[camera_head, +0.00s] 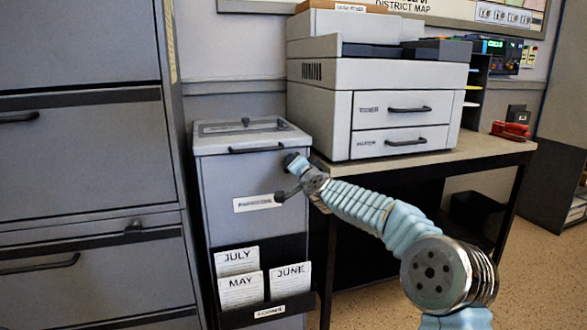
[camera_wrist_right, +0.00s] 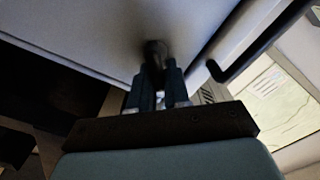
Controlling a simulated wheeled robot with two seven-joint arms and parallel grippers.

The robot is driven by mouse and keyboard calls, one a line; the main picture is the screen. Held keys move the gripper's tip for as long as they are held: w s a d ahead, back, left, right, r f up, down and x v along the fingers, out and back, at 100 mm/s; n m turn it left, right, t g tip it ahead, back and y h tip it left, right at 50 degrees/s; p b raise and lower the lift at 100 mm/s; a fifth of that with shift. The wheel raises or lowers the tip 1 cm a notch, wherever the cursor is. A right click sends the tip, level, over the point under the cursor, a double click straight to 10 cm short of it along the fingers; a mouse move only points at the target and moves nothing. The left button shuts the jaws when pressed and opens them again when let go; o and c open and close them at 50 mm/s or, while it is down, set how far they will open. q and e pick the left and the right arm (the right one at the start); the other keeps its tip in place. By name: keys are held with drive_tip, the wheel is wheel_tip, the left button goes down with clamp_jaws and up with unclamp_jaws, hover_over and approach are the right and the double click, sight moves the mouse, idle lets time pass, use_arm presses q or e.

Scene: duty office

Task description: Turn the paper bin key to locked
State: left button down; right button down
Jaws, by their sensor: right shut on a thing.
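The paper bin (camera_head: 227,182) is a tall grey cabinet with a white label on its front, standing left of the printer table. My right gripper (camera_head: 292,162) is at the upper right of the bin's front, just below the right end of the lid handle. In the right wrist view my right gripper (camera_wrist_right: 154,88) is shut on the dark key (camera_wrist_right: 155,52), which stands out from the bin's front (camera_wrist_right: 95,35). The fingers hide part of the key, and its turn angle is hard to tell. My left gripper is not in view.
The bin's lid handle (camera_head: 257,149) is close to the gripper, also in the right wrist view (camera_wrist_right: 222,70). A printer (camera_head: 383,85) stands on the table (camera_head: 480,152) at right. Grey filing drawers (camera_head: 85,165) are at left. Month cards (camera_head: 240,290) sit in the front pocket.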

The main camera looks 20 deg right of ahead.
drive_tip(key=m, duration=0.2)
drive_tip(key=f+m+b, duration=0.1)
drive_tip(key=shift+d+m, duration=0.15)
drive_tip(key=shift+m, duration=0.25)
drive_tip(key=shift+d+f+m+b, duration=0.15)
drive_tip(key=shift+m+b, duration=0.75)
drive_tip(key=shift+m, duration=1.1)
drive_tip(key=shift+f, duration=0.1)
drive_tip(key=c, duration=1.2)
unclamp_jaws()
drive_tip(key=s+b, duration=0.2)
drive_tip(key=s, duration=0.5)
drive_tip(key=s+b, duration=0.2)
drive_tip(key=s, duration=0.4)
drive_tip(key=shift+s+d+b, duration=0.2)
drive_tip(key=shift+s+b, duration=0.15)
drive_tip(key=shift+s, duration=0.05)
